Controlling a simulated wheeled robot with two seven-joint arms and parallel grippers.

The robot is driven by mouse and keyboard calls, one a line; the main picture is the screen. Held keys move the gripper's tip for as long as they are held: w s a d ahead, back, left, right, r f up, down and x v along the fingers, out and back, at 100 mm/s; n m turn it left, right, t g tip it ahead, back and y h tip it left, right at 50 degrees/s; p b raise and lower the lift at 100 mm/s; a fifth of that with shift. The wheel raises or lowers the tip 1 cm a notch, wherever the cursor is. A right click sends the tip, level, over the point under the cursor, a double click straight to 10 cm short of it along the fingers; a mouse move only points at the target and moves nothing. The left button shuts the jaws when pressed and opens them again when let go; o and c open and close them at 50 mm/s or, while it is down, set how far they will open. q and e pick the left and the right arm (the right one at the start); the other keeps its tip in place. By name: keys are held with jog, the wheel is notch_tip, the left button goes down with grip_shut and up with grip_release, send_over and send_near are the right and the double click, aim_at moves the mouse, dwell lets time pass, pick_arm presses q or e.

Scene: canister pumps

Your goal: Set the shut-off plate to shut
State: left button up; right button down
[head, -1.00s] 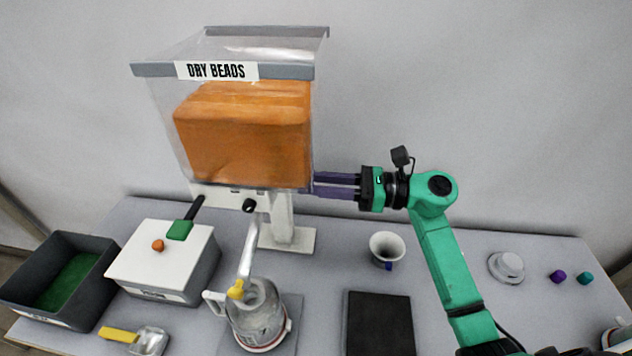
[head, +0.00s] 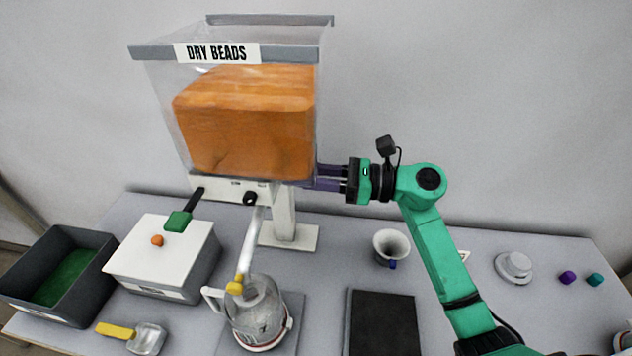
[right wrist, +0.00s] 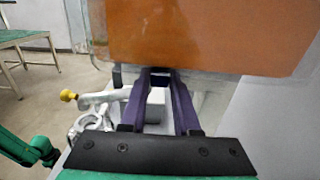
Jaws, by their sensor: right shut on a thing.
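The clear hopper (head: 165,110), labelled "DRY BEADS", holds an orange mass and stands on a white post above the table. My right gripper (head: 319,177) reaches in from the right at the hopper's lower right edge. In the right wrist view its two purple fingers (right wrist: 160,74) come together just under the orange contents. They are shut on the end of the shut-off plate, which the fingers and hopper almost wholly hide; how far it is in cannot be read. A white panel with a black knob (head: 250,198) sits under the hopper. My left gripper is not in view.
A glass jug (head: 259,318) stands below the spout with the yellow tip (head: 235,287). A white-lidded box (head: 150,250), a dark bin (head: 95,280) and a scoop (head: 148,338) are left. A mug (head: 391,247) and dark pad (head: 382,325) are right.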

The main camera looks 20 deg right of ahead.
jog(key=c, duration=0.7)
grip_release()
jog(key=shift+a, duration=0.1)
jog(key=shift+o, duration=0.3)
jog(key=shift+a, duration=0.1)
jog(key=b+v, duration=0.6)
jog(key=v, duration=0.8)
jog(key=shift+d, duration=0.25)
